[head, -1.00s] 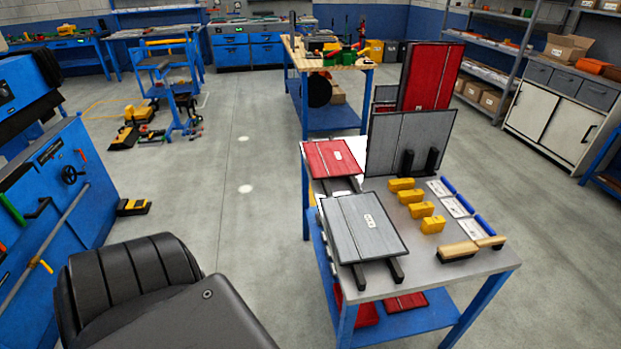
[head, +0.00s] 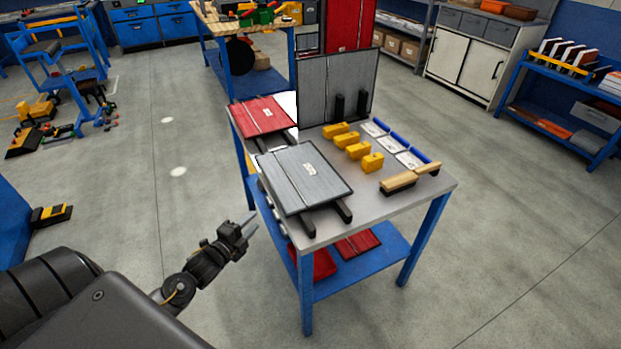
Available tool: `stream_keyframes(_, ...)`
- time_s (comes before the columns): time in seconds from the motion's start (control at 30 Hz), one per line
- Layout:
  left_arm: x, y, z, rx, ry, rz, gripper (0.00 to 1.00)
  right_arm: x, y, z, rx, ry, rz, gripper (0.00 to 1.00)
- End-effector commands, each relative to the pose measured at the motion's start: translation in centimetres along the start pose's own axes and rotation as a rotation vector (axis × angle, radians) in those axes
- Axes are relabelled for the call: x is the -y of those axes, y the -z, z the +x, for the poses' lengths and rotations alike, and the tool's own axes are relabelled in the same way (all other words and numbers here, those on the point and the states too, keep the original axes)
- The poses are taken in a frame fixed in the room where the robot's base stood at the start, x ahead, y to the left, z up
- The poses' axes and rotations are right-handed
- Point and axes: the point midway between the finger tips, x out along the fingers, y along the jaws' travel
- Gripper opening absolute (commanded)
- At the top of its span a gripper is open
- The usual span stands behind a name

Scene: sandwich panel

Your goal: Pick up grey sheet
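A grey sheet (head: 302,177) lies flat on two black rails on the metal-topped table (head: 408,205), near its front left corner. It has a small white label in the middle. Another grey sheet (head: 336,82) stands upright behind it, next to black brackets. My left gripper (head: 245,229) is in the open air left of the table, below the level of the lying sheet and apart from it. Its two fingers show a gap between them and hold nothing. My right gripper is not in view.
A red sheet (head: 264,115) lies behind the grey one. Yellow blocks (head: 358,151), blue-handled tools (head: 410,147) and wooden-handled brushes (head: 399,182) sit on the right of the tabletop. Red sheets (head: 357,244) lie on the blue lower shelf. The floor left of the table is clear.

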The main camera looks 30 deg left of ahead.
Motion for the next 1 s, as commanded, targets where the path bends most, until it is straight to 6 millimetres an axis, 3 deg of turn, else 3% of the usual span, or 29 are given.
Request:
stream_keyframes(0.1, 3.8, 0.9, 0.2, -0.042, 0.087, 0.095, 0.35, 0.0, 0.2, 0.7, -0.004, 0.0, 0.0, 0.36)
stream_keyframes(0.2, 5.0, 1.2, 0.2, -0.053, 0.112, 0.123, 0.35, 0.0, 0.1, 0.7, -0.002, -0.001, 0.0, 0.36)
stream_keyframes(0.37, 5.3, 1.3, 1.1, -0.053, 0.116, 0.124, 0.35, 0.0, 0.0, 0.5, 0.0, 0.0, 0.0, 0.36)
stream_keyframes(0.63, 5.7, 1.5, 5.1, -0.051, 0.113, 0.122, 0.35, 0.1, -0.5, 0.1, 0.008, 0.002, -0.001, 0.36)
stream_keyframes(1.0, 6.3, 1.4, 7.1, -0.05, 0.113, 0.121, 0.35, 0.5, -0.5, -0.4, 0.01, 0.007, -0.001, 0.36)
